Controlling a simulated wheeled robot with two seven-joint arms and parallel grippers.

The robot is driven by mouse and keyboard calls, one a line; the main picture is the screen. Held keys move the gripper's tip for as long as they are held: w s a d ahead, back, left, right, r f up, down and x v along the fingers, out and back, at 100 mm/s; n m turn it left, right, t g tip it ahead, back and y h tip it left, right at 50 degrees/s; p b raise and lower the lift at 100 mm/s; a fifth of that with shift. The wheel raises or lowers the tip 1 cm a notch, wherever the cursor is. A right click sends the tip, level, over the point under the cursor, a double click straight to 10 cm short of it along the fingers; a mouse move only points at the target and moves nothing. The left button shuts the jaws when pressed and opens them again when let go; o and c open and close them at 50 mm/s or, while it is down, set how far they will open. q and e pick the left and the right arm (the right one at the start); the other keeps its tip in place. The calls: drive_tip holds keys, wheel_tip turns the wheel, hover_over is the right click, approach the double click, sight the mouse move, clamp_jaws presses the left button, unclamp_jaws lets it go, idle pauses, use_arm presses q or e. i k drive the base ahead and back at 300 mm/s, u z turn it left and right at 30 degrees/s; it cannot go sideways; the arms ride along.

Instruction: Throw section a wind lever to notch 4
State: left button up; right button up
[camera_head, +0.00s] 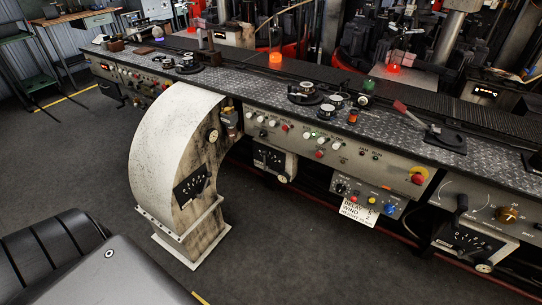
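A black-handled lever (461,208) stands out from the front panel at the far right, beside a dial with marks around it. Its notch numbers are too small to read. A second lever with a red handle (401,107) leans up and left from a black base (446,139) on the console top. I cannot tell from the labels which lever is section A's wind lever. Neither gripper is in view.
The long console (255,103) runs from back left to front right, with dials and knobs on top. A pale curved pedestal (160,150) stands in front of it. Orange (276,60) and red (393,68) lamps glow behind. Dark floor (290,245) is clear in front.

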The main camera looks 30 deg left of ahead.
sight(263, 152)
drive_tip(key=z, duration=0.05)
drive_tip(key=k, duration=0.55)
drive_tip(key=u, duration=0.55)
drive_tip(key=i, duration=1.35)
drive_tip(key=z, duration=0.5)
